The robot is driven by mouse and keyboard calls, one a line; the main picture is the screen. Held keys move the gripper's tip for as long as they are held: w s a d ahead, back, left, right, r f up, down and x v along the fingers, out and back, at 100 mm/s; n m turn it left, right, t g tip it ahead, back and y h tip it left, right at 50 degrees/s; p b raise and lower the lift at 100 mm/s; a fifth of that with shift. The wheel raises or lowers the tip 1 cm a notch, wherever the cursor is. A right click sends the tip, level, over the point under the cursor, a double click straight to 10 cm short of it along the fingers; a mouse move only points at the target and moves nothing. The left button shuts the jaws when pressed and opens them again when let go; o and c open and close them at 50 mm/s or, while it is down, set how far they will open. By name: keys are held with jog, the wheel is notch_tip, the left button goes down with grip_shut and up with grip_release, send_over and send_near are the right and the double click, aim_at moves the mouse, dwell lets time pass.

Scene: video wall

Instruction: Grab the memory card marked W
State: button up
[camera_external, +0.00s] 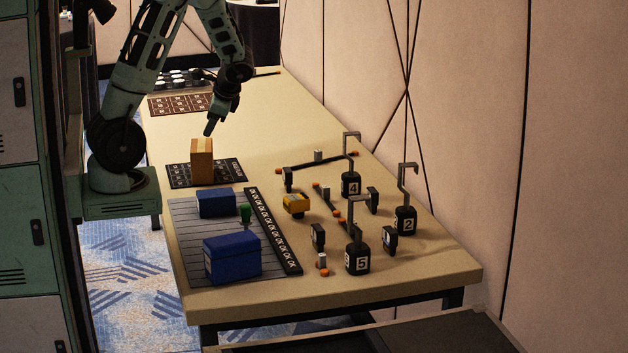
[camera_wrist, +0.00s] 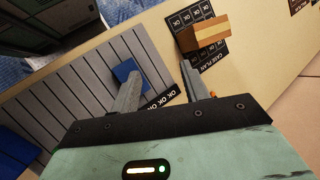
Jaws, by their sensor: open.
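I cannot make out a memory card marked W in either view. Several small dark upright pieces stand on the table's right half, among them one at the front (camera_external: 317,236), one at the right (camera_external: 389,239) and one farther back (camera_external: 287,179); no letter on them is legible. My gripper (camera_external: 209,128) hangs above the table, near the brown box (camera_external: 201,161). In the wrist view my gripper (camera_wrist: 157,70) is open with nothing between its fingers, and the brown box (camera_wrist: 204,40) lies beyond the right finger.
Numbered black weights with tall hooks (camera_external: 358,258), a yellow item (camera_external: 296,204) and dark bars crowd the right half. A wall (camera_external: 470,150) borders the table's right side.

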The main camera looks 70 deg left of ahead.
jog(key=w+a+f+m+t+y+b, duration=0.1)
jog(key=w+a+f+m+y+b, duration=0.4)
jog(key=w+f+m, duration=0.6)
jog(key=m+t+y+b, duration=0.2)
jog(key=m+t, duration=0.1)
jog(key=m, duration=0.2)
send_over(289, 176)
notch_tip(289, 176, down, 3)
jog(key=f, duration=0.4)
jog(key=shift+d+f, duration=0.25)
jog(key=shift+f, duration=0.9)
jog(key=x, duration=0.5)
jog(key=shift+f+p, duration=0.25)
jog(key=shift+p, duration=0.05)
jog(key=shift+c, duration=0.3)
grip_shut()
